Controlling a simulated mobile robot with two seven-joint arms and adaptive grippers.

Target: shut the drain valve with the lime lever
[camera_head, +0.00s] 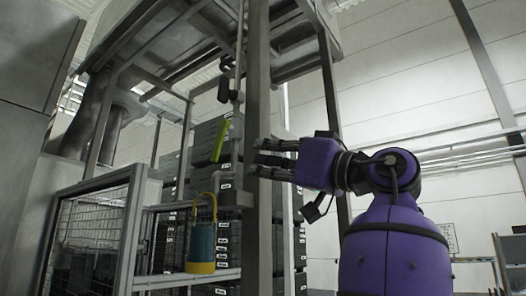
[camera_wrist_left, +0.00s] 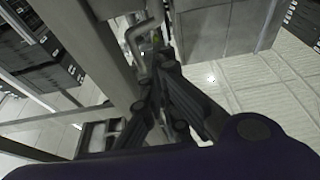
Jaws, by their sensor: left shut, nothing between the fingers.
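The lime lever (camera_head: 220,140) stands steeply tilted beside a thin vertical pipe (camera_head: 237,110) in the head view. My left gripper (camera_head: 256,158) is to the right of the lever and slightly lower, apart from it in the picture, with a grey post between them. Its fingers point left, toward the post. In the left wrist view the gripper's fingers (camera_wrist_left: 160,72) come together with nothing held. The valve body behind the lever is too small to make out. I cannot clearly tell the lever in the wrist view. My right gripper is in neither view.
A thick grey post (camera_head: 258,80) stands close to my fingertips. A black handle (camera_head: 223,90) hangs above the lever. A blue and yellow pump (camera_head: 201,250) sits below on a rail. A mesh guard (camera_head: 95,225) is at left; dark stacked crates (camera_head: 228,260) stand behind.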

